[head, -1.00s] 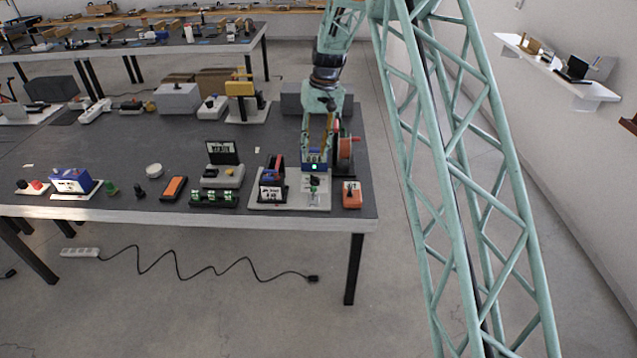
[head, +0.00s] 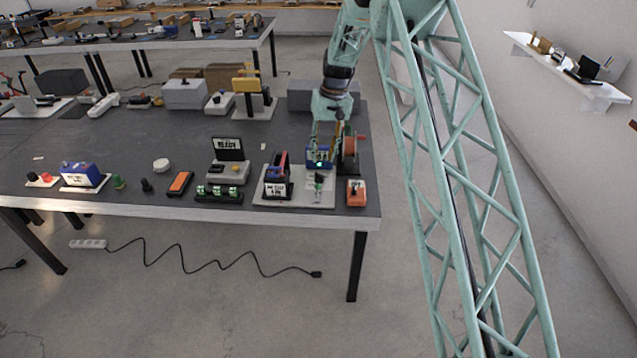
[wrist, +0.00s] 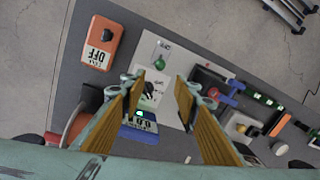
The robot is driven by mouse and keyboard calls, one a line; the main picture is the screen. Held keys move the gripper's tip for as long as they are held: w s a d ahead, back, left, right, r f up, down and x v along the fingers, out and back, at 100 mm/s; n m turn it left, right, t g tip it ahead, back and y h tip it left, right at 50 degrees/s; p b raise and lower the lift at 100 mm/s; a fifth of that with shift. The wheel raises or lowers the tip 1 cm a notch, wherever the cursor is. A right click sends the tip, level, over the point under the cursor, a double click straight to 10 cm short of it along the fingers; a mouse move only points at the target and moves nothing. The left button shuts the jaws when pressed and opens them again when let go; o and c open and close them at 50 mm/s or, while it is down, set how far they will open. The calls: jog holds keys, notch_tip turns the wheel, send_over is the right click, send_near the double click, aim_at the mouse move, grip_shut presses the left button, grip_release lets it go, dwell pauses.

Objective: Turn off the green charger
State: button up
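A blue device with a lit green light (head: 320,159) stands at the back of a white board (head: 323,199) near the table's right end. It also shows in the wrist view (wrist: 142,132), partly behind a finger. A small green knob-like part (head: 318,178) stands on the board in front; a green round top shows in the wrist view (wrist: 160,63). I cannot tell which of these is the green charger. My gripper (head: 325,146) is close above the blue device. In the wrist view its two yellow-padded fingers (wrist: 161,92) are apart with nothing held between them.
A red-ended reel (head: 350,146) stands close right of my gripper. A dark and red device (head: 276,178) is on the board's left. An orange box (head: 356,192), labelled OFF in the wrist view (wrist: 102,43), sits by the table's right edge. More devices line the front edge leftward.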

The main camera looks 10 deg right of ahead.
aim_at(318, 184)
jog(key=shift+a+f, duration=0.3)
jog(key=shift+f, duration=1.95)
jog(key=shift+a+f, duration=0.3)
jog(key=shift+f, duration=1.9)
jog(key=shift+a+f, duration=0.3)
jog(key=shift+f, duration=1.95)
jog(key=c, duration=0.9)
